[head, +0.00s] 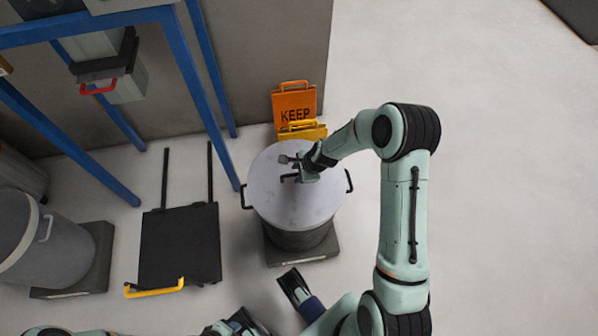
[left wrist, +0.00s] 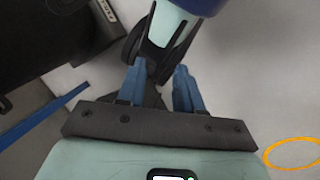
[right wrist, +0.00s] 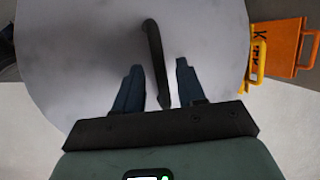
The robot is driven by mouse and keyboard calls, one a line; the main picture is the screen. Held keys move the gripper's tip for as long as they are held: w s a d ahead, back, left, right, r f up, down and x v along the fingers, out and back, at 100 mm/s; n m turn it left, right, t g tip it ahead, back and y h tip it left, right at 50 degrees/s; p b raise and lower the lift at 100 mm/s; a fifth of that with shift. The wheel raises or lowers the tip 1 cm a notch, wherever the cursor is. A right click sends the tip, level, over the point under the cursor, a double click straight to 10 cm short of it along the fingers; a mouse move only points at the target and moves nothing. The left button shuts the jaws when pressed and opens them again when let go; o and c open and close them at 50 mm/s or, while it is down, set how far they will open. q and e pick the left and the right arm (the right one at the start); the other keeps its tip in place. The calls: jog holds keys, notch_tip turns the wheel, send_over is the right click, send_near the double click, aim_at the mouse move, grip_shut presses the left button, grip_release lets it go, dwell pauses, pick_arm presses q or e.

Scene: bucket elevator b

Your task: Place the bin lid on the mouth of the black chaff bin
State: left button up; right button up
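The bin lid (head: 285,205) is a round light-grey disc lying over the mouth of the black chaff bin (head: 303,240). It looks about level and covers the mouth; its seating at the far rim is hidden. My right gripper (head: 292,168) is over the lid's middle. In the right wrist view, the fingers of my right gripper (right wrist: 158,72) are apart, with the lid's dark bar handle (right wrist: 153,45) between them and gaps visible on both sides. My left gripper (left wrist: 158,88) has its fingers apart and holds nothing, low near my body.
An orange sign (head: 295,102) and a yellow one (head: 303,131) stand behind the bin by the wall. A black platform with a yellow handle (head: 155,289) lies left of it. Floor at right is clear.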

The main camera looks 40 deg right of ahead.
jog(key=shift+r, duration=0.1)
jog(key=shift+r, duration=0.3)
pick_arm(q)
jog(key=s+r+p, duration=0.2)
jog(key=shift+s+d+r+g+p, duration=0.1)
jog(key=shift+d+r+g+p, duration=0.2)
jog(key=shift+g, duration=0.1)
pick_arm(e)
jog(key=v, duration=1.1)
jog(key=shift+s, duration=0.15)
jog(key=shift+s+d+r, duration=0.1)
